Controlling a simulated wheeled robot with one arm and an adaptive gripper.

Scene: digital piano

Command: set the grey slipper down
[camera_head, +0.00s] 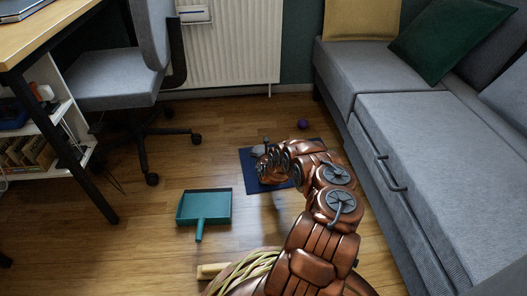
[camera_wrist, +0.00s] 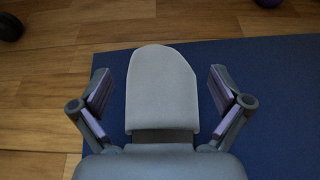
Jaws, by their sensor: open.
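The grey slipper (camera_wrist: 162,88) lies on the dark blue mat (camera_wrist: 275,90) in the wrist view, its rounded end pointing away from me. My gripper (camera_wrist: 160,90) is open, with one finger on each side of the slipper and a gap on both sides. The near end of the slipper is hidden by the gripper's body. In the head view my arm reaches down over the blue mat (camera_head: 247,176), and a small grey part of the slipper (camera_head: 258,150) seems to show beside the gripper (camera_head: 262,165).
A teal dustpan (camera_head: 204,208) lies left of the mat. A purple ball (camera_head: 302,123) is on the floor beyond it. The grey sofa (camera_head: 430,150) stands to the right, the office chair (camera_head: 115,80) and desk to the left. Wooden floor is clear between dustpan and chair.

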